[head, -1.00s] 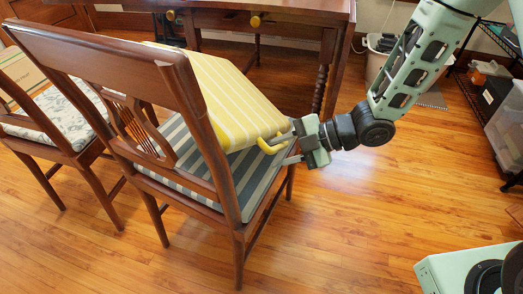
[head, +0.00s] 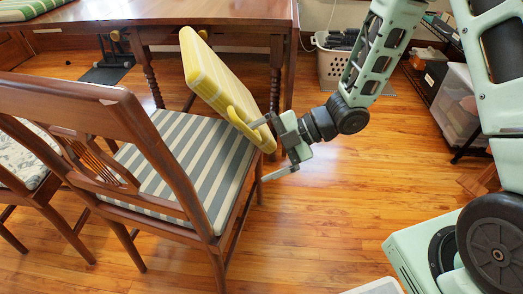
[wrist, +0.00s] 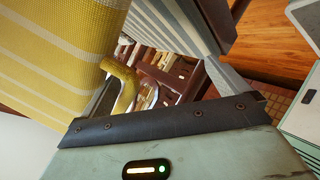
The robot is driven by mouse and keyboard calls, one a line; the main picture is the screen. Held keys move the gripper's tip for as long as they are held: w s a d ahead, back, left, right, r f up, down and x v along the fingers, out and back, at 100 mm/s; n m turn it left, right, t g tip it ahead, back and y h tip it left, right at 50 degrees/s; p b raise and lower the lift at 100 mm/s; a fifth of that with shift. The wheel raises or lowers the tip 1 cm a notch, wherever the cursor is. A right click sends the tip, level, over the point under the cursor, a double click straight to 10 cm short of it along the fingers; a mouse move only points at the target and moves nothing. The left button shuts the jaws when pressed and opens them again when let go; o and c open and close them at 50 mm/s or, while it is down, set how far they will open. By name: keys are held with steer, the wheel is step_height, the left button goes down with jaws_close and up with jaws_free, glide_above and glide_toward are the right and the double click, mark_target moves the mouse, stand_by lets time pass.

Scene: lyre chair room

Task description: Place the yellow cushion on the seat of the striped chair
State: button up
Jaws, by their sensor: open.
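The striped chair (head: 104,117) has a dark wooden back and a grey-and-white striped seat (head: 185,160). The seat also shows in the wrist view (wrist: 170,25). The yellow cushion (head: 208,78), with pale stripes and a yellow loop handle (head: 243,128), is tilted steeply at the seat's far right edge. Its lower corner is by my gripper; I cannot tell how it rests on the seat. My gripper (head: 268,148) is open at the seat's right edge, its upper finger at the handle. The wrist view shows the cushion (wrist: 50,60) and handle (wrist: 124,86) close by.
A wooden table (head: 190,22) stands behind the chair. Another chair with a patterned seat (head: 20,160) is at the left. A laundry basket (head: 338,62) and a shelf with bins (head: 455,100) are at the back right.

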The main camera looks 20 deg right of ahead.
stand_by(0.3)
steer(key=p+v, duration=0.5)
steer(key=v, duration=1.2)
steer(key=shift+d+p, duration=0.25)
steer(key=shift+p, duration=0.15)
